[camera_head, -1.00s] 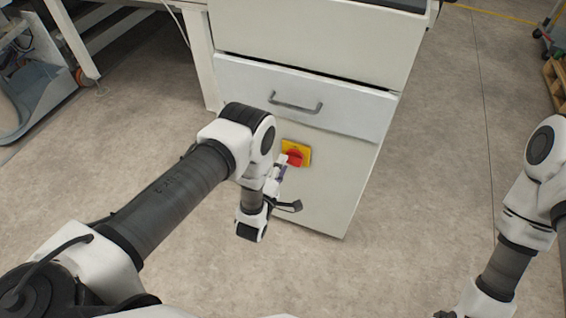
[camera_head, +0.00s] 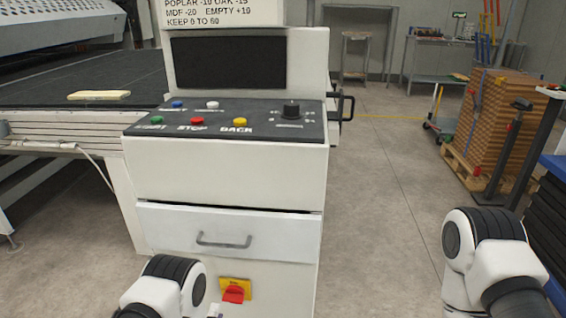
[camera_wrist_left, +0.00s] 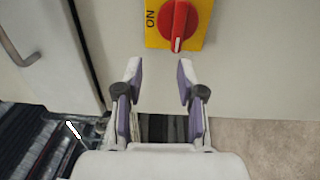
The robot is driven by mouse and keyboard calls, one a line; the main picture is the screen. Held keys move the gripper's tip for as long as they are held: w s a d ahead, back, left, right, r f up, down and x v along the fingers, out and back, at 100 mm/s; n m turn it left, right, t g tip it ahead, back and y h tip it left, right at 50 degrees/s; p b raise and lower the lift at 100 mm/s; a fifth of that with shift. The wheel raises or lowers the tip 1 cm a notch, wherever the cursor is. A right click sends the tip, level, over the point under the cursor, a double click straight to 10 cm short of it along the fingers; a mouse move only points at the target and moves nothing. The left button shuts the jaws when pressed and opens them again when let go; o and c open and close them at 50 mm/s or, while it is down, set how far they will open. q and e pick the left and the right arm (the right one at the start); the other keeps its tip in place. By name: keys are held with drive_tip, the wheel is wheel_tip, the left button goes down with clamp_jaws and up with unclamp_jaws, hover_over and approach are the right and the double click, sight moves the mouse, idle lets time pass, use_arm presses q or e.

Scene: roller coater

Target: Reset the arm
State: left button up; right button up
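A red rotary switch (camera_head: 233,294) on a yellow plate (camera_head: 247,286) sits low on the white cabinet front. In the left wrist view, the red knob (camera_wrist_left: 178,22) has its white mark pointing down the picture, while the word ON is at the plate's left side. My left gripper (camera_wrist_left: 160,80) is open and empty, its two fingertips apart and clear of the knob, facing the cabinet just below the plate in that picture. My right arm's gripper is outside the frame.
The cabinet has a drawer with a grey handle (camera_head: 224,242) and a control panel (camera_head: 225,122) with coloured buttons and a dial. A conveyor bed (camera_head: 85,85) with a pale board (camera_head: 99,95) is left. Stacked wood (camera_head: 505,120) stands right. The floor between is open.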

use_arm(q)
drive_tip(key=a+r+g+y, duration=0.1)
drive_tip(key=a+r+g, duration=0.1)
drive_tip(key=a+r, duration=0.15)
drive_tip(key=s+f+m+g, duration=0.3)
drive_tip(key=s+m+g, duration=0.3)
drive_tip(key=s, duration=0.4)
drive_tip(key=s+f+m+g, duration=0.3)
drive_tip(key=s+m+g, duration=0.2)
drive_tip(key=s, duration=0.4)
drive_tip(key=s+f+m+g, duration=0.3)
drive_tip(key=s+m+g, duration=0.3)
drive_tip(key=s, duration=0.4)
wheel_tip(320, 180, up, 14)
drive_tip(key=p, duration=1.4)
drive_tip(key=shift+a+r+t, duration=0.15)
drive_tip(key=shift+a+t, duration=0.15)
drive_tip(key=shift+a, duration=0.15)
